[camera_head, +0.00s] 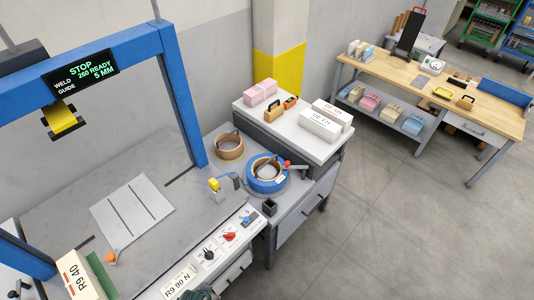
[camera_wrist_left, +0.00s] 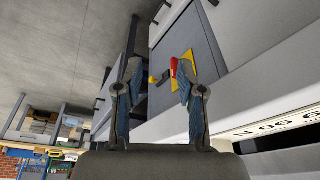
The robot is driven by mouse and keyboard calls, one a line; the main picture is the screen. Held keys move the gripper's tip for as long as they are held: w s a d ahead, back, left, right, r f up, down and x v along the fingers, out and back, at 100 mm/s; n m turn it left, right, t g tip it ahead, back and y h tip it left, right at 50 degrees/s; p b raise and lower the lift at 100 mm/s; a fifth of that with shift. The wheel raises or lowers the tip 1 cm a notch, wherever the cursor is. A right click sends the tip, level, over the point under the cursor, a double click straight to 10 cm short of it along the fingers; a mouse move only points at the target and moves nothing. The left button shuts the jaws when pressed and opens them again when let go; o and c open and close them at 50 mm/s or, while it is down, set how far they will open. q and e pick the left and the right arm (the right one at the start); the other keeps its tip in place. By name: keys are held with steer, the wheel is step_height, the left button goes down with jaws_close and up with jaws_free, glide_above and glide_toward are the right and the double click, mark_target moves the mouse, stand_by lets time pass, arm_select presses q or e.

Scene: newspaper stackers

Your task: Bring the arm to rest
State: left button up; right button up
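My left gripper (camera_wrist_left: 158,98) shows in the left wrist view with its two fingers spread apart and nothing between them. Beyond the fingers is the grey front of a cabinet (camera_wrist_left: 190,40) with a red and yellow switch (camera_wrist_left: 183,66). A white panel lettered R9 90 N (camera_wrist_left: 285,125) lies right of the fingers, and it also shows at the bottom of the head view (camera_head: 180,283). A dark shape (camera_head: 205,293) at the head view's bottom edge may be part of my arm or gripper; I cannot tell. My right gripper is not in view.
A blue frame (camera_head: 185,100) with a STOP display (camera_head: 80,77) stands over the grey worktop (camera_head: 60,195). Strapping rolls (camera_head: 267,172) sit right of it. A white-topped cabinet (camera_head: 290,142) holds boxes. A wooden bench (camera_head: 400,85) is farther back. The floor (camera_head: 390,220) at right is clear.

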arm_select(q)
steer(key=s+f+g, duration=0.1)
steer(key=s+f, duration=0.2)
steer(key=f, duration=0.9)
steer(key=s+f, duration=0.3)
steer(key=f, duration=0.9)
steer(key=s+a+f+g, duration=0.1)
steer(key=s+a+f, duration=0.2)
steer(key=s+f, duration=0.8)
steer(key=s, duration=0.4)
steer(key=shift+f, duration=0.3)
